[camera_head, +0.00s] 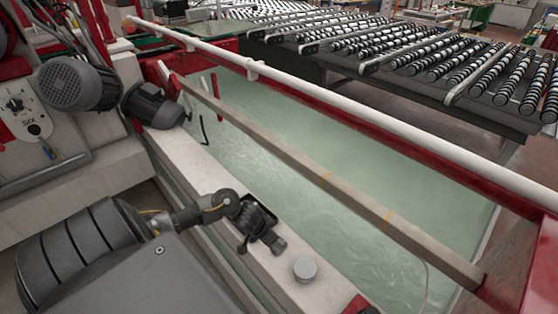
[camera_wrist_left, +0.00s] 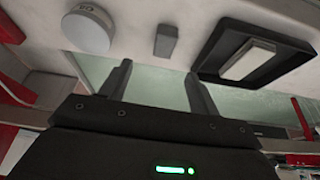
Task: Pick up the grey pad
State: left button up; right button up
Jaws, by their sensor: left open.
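The grey pad (camera_wrist_left: 166,41), a small dark grey block, lies on the pale ledge in the left wrist view. It is beyond my left gripper (camera_wrist_left: 159,78), roughly in line with the gap between the two fingers. The fingers are apart, with nothing between them. In the head view my left gripper (camera_head: 262,226) is low over the pale ledge (camera_head: 200,165) beside the water tank; a small grey block (camera_head: 279,246) at its near end looks like the pad. My right gripper is not in view.
A black tray (camera_wrist_left: 212,65) holding a pale block (camera_wrist_left: 250,58) lies right of the pad in the wrist view. A round whitish puck (camera_head: 305,269) stands on the ledge. A beam (camera_head: 310,170) and a white rail (camera_head: 330,105) run along the tank. Motors (camera_head: 75,84) stand at left.

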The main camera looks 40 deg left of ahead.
pick_arm(q)
jog(key=x, duration=0.1)
jog(key=b+x, duration=0.1)
jog(key=x, duration=0.2)
jog(key=shift+w+a+f, duration=0.1)
jog(key=shift+a+f, duration=0.1)
jog(key=shift+a, duration=0.15)
jog(key=shift+b+x, duration=0.65)
jog(key=shift+x, duration=2.55)
jog(key=shift+a+r, duration=0.1)
jog(key=shift+c, duration=0.4)
jog(key=c, duration=1)
